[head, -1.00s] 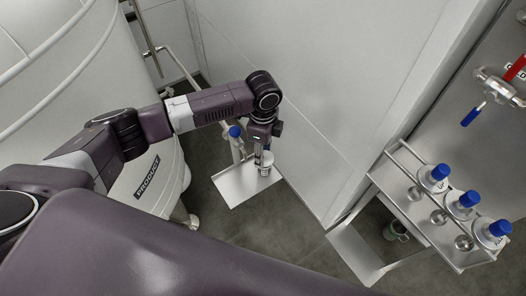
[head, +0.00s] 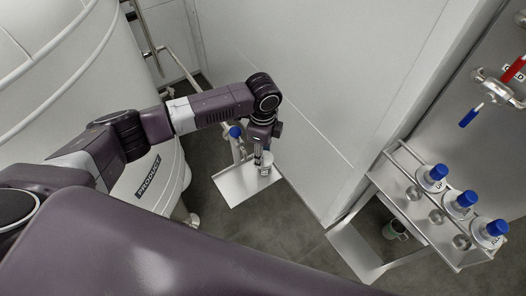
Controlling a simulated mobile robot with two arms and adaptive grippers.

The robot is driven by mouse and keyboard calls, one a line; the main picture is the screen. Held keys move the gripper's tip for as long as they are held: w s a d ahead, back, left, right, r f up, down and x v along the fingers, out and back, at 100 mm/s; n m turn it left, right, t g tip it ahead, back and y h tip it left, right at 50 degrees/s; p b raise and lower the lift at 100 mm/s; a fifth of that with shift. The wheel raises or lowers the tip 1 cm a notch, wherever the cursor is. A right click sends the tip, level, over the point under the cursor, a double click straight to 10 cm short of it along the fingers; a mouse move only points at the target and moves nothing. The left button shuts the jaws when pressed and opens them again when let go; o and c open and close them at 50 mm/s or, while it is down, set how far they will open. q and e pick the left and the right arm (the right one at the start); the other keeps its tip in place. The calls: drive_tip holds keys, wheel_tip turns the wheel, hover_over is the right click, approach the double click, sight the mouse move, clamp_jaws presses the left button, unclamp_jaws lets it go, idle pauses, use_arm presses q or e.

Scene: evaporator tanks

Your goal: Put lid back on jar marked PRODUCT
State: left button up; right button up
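A small pale jar (head: 267,170) stands on the metal tray (head: 238,190) below the tank marked PRODUCT (head: 150,178). My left gripper (head: 262,164) points down at the top of this jar. The fingers are small and overlap the jar, so I cannot tell whether they are open or shut, or whether a lid is between them. The jar's own marking is not readable. My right gripper is not in view.
A rack (head: 408,190) at the right holds three jars with blue lids (head: 467,198). A blue-topped fitting (head: 235,132) stands close to my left gripper. A wall panel (head: 330,110) rises to its right. A cup (head: 397,229) sits low under the rack.

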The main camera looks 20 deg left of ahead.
use_arm(q)
drive_tip(key=shift+p, duration=0.4)
idle(0.7)
drive_tip(key=o, duration=1.3)
drive_tip(key=shift+o, duration=0.2)
wheel_tip(320, 180, up, 5)
drive_tip(key=p, duration=0.5)
drive_tip(key=shift+r+p, duration=1)
drive_tip(key=shift+c, duration=0.6)
